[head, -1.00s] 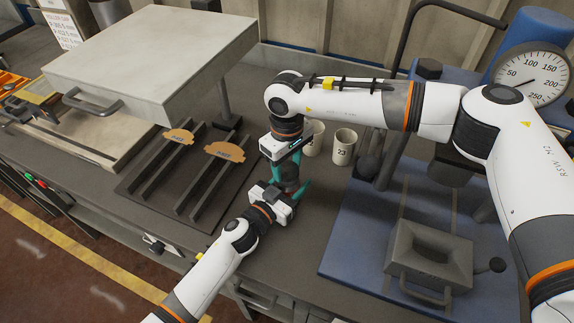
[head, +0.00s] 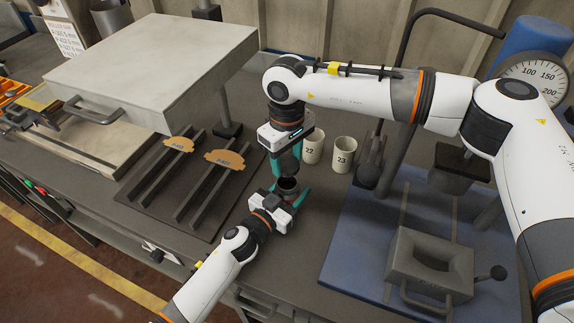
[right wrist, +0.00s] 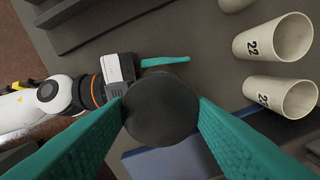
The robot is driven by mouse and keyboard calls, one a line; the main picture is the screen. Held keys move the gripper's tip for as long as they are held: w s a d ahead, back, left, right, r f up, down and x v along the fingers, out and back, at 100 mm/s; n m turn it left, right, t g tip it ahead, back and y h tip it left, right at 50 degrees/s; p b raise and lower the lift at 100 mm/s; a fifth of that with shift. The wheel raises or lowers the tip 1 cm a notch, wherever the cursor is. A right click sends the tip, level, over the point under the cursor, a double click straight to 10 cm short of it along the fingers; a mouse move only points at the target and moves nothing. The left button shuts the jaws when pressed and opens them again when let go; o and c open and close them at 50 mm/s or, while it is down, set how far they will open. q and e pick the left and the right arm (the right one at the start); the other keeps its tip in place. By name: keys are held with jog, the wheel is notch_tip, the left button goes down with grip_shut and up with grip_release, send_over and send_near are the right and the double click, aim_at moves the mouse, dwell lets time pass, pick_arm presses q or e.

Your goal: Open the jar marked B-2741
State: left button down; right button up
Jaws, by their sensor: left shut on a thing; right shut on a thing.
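A small dark jar (head: 288,187) stands between the fingers of my left gripper (head: 287,194), which is shut on it near the middle of the bench. Its marking cannot be read. My right gripper (head: 288,172) is above it, pointing down. In the right wrist view, a dark round lid (right wrist: 160,108) sits between the teal fingers of my right gripper (right wrist: 161,112), which is shut on it. The lid hides the jar there.
Two pale cups, marked 22 (head: 313,148) and 23 (head: 344,155), stand close behind and right of my grippers. A dark rack (head: 190,185) with tan-tagged rails lies left. A blue plate (head: 345,235) with a grey block (head: 430,262) is right, near a dial gauge (head: 540,78).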

pick_arm(q)
jog(key=shift+c, duration=2.3)
grip_release()
